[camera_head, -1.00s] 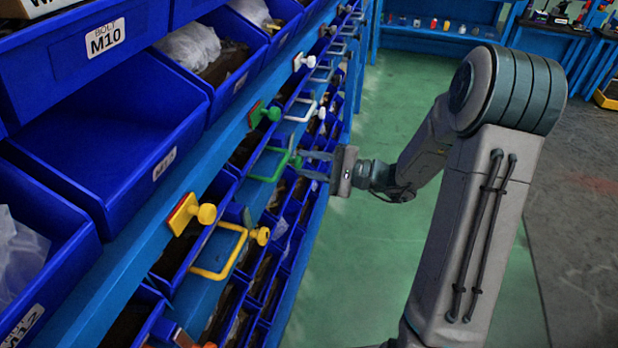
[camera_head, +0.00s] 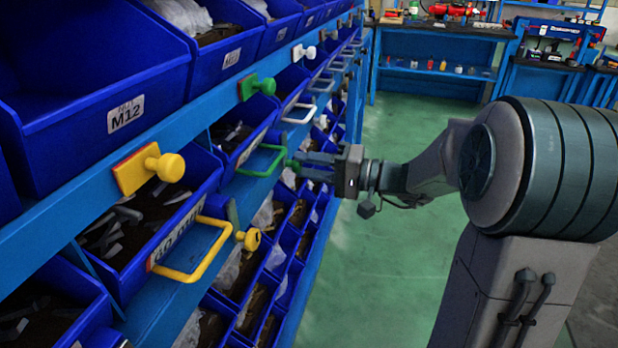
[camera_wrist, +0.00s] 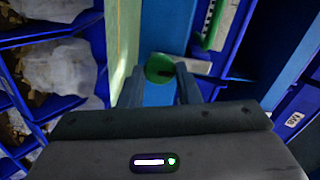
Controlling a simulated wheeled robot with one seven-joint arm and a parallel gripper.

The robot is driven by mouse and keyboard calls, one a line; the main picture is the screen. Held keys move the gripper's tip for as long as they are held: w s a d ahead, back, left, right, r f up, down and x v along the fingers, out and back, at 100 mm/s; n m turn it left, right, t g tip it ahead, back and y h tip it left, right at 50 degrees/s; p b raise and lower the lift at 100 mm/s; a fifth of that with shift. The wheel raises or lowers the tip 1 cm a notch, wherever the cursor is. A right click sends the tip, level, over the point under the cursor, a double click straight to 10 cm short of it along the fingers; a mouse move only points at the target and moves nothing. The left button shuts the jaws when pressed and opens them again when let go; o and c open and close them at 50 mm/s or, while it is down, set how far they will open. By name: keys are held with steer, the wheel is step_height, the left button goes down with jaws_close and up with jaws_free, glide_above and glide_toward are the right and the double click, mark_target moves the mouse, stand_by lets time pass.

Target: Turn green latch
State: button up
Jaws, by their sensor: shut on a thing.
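The green latch (camera_head: 292,164) is a small round-ended knob at the right end of the green drawer handle (camera_head: 262,161). In the wrist view the green latch (camera_wrist: 160,68) shows as a green disc between the fingertips. My gripper (camera_head: 305,165) reaches in from the right and is shut on the latch, with its fingers to either side of it. The fingers partly hide the latch in the head view. The green handle also shows in the wrist view (camera_wrist: 208,28), beyond the fingers.
A green knob (camera_head: 262,86) on a plate sits on the blue rail above. A yellow knob (camera_head: 165,167), yellow handle (camera_head: 195,262) and yellow latch (camera_head: 249,239) are nearer. Blue bins (camera_head: 100,90) line the rack at left.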

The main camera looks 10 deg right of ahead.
stand_by(0.4)
steer(key=o, duration=1)
steer(key=shift+d, duration=0.1)
steer(key=p+v, duration=0.1)
steer(key=v, duration=1.2)
steer(key=shift+s+d+p, duration=0.15)
steer(key=shift+d+p, duration=0.2)
steer(key=shift+a, duration=0.1)
